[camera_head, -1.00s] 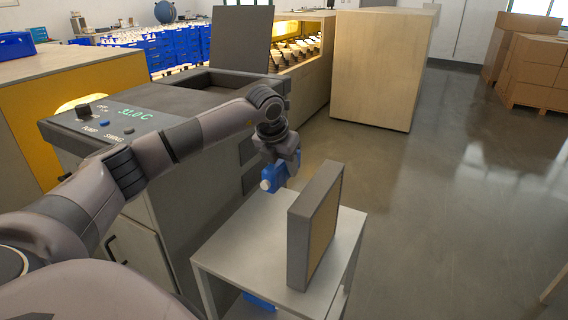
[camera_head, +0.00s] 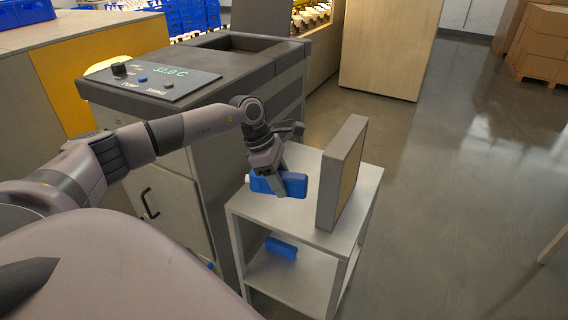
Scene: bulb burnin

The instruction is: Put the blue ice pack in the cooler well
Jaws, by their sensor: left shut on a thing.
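My left gripper (camera_head: 282,188) is shut on the blue ice pack (camera_head: 293,185). The fingers cross its middle, and a pale cap shows at its left end. The cooler well (camera_head: 243,43) is a dark rectangular opening in the top of the grey machine, behind and left of the gripper. Its inside is only partly visible. My right gripper is not in view.
The grey-framed panel (camera_head: 338,175) stands on the white cart (camera_head: 312,232), right of the gripper. Another blue object (camera_head: 281,248) lies on the cart's lower shelf. The machine's control panel (camera_head: 160,82) reads 31.0 C. Open floor lies to the right.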

